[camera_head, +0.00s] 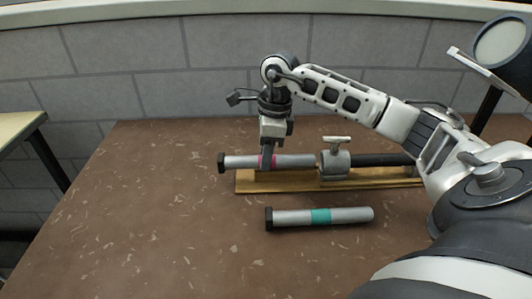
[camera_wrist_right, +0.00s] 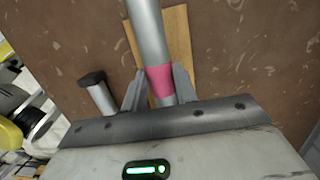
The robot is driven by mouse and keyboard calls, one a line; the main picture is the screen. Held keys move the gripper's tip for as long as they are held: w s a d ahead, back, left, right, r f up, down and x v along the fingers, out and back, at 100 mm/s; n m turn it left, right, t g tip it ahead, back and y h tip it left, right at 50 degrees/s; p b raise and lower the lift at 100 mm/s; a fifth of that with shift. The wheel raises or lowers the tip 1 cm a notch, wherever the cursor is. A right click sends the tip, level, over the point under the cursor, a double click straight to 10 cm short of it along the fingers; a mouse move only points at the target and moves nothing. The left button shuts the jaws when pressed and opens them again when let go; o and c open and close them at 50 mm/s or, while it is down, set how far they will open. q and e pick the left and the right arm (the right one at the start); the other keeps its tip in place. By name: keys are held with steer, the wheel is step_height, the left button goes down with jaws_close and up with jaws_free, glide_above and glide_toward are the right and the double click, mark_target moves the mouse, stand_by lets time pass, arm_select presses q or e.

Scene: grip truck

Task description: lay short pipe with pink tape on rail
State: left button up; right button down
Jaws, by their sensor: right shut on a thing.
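The short grey pipe with pink tape (camera_head: 240,162) has a dark cap at its left end. It lies level along the wooden rail (camera_head: 280,186), its capped end past the rail's left end and its right end close to the metal clamp. I cannot tell whether it rests on the rail. My right gripper (camera_head: 266,163) points down and is shut on this pipe at the pink tape. In the right wrist view the fingers (camera_wrist_right: 160,88) sit on either side of the pink tape (camera_wrist_right: 160,80), with the rail (camera_wrist_right: 178,42) under the pipe. My left gripper is not in view.
A metal clamp (camera_head: 335,161) with a T-handle stands on the rail, with a dark rod (camera_head: 380,160) to its right. A grey pipe with teal tape (camera_head: 350,215) lies on the brown table in front of the rail. The table's left side (camera_head: 130,220) is clear.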

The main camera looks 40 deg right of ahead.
steer(key=shift+f+b, duration=0.3)
steer(key=shift+f, duration=0.15)
stand_by(0.4)
steer(key=c, duration=1)
jaws_free()
